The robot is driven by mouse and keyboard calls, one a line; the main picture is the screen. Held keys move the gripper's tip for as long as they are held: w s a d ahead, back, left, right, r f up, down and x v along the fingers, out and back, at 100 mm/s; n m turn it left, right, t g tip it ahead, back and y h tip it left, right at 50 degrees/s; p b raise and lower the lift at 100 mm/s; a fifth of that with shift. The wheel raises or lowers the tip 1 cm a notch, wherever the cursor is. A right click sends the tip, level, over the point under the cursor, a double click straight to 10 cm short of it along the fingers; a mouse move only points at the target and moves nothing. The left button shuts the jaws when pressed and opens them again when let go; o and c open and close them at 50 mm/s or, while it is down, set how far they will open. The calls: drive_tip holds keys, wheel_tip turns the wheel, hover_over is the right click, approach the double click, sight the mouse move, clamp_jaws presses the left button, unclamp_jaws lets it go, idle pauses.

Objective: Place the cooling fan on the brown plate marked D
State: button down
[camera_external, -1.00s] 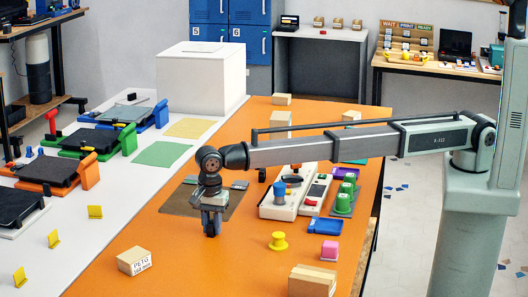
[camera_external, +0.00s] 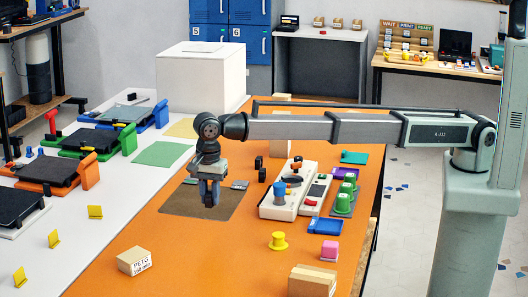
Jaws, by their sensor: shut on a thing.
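My gripper (camera_external: 210,201) points down over the dark brown plate (camera_external: 178,206) on the orange table. It is shut on a small dark thing between its fingers. This is likely the cooling fan, but fingers and shade hide most of it. The gripper hides the plate's middle, and I cannot make out a letter D on it. I cannot tell how high the held thing is above the plate. Two small grey parts lie at the plate's back edge, one left (camera_external: 191,181) and one right (camera_external: 240,184).
A white box with a blue knob (camera_external: 280,190) stands right of the plate, with small black parts (camera_external: 262,174) beside it. Green cups (camera_external: 343,200), a yellow knob (camera_external: 278,241), a pink cube (camera_external: 329,250) and a cardboard box (camera_external: 134,262) stand around. The orange table's front middle is clear.

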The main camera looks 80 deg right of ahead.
drive_tip(key=w+d+m, duration=0.1)
drive_tip(key=w+d, duration=0.2)
drive_tip(key=d, duration=0.4)
drive_tip(key=w+d+r+m, duration=0.1)
drive_tip(key=w+d, duration=0.3)
drive_tip(key=d, duration=0.3)
drive_tip(key=w+d+m, duration=0.1)
drive_tip(key=w+d, duration=0.2)
drive_tip(key=d, duration=0.4)
drive_tip(key=shift+s+d+f+n, duration=0.1)
drive_tip(key=shift+f+n, duration=0.35)
drive_tip(key=shift+f, duration=1.2)
drive_tip(key=shift+d+f+n, duration=0.15)
drive_tip(key=shift+f+n, duration=0.35)
drive_tip(key=shift+f, duration=1.15)
drive_tip(key=shift+s+d+f+n, duration=0.1)
drive_tip(key=shift+f+n, duration=0.35)
drive_tip(key=shift+f, duration=1.2)
drive_tip(key=c, duration=0.9)
unclamp_jaws()
drive_tip(key=shift+f, duration=0.1)
drive_tip(key=shift+c, duration=0.2)
wheel_tip(320, 180, up, 12)
